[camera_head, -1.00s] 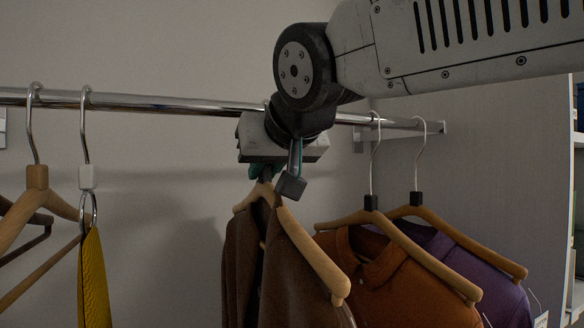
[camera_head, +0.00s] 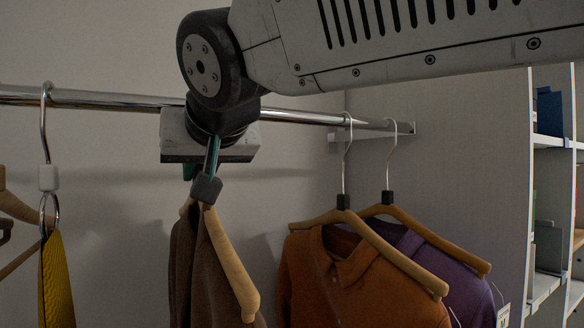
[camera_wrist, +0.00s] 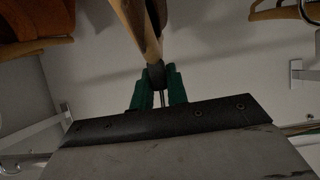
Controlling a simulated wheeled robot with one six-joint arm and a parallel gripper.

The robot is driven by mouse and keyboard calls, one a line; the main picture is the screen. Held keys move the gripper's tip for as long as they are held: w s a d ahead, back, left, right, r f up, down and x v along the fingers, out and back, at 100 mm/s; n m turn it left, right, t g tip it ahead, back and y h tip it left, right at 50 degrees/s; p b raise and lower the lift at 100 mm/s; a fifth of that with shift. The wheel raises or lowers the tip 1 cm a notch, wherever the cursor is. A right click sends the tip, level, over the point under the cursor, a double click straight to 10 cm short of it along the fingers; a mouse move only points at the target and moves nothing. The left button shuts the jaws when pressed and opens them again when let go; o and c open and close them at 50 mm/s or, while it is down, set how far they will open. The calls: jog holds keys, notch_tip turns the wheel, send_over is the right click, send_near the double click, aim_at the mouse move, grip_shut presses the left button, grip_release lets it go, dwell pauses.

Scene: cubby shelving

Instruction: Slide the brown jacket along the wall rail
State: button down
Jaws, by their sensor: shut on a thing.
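The brown jacket (camera_head: 193,262) hangs on a wooden hanger (camera_head: 231,265) below the chrome wall rail (camera_head: 290,116). My gripper (camera_head: 207,172) is just under the rail, at the hanger's hook and dark collar (camera_head: 206,189). In the wrist view, the green fingers of my gripper (camera_wrist: 159,88) are closed around the metal hook stem, with the wooden hanger (camera_wrist: 143,25) beyond. My wrist hides the top of the hook where it meets the rail.
An orange shirt (camera_head: 350,285) and a purple garment (camera_head: 450,262) hang to the right, near the rail's end bracket (camera_head: 405,129). A yellow item (camera_head: 56,285) hangs at left. Bare rail lies on both sides of the jacket. Shelving (camera_head: 545,200) stands at far right.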

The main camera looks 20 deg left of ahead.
jog(key=c, duration=1.3)
grip_release()
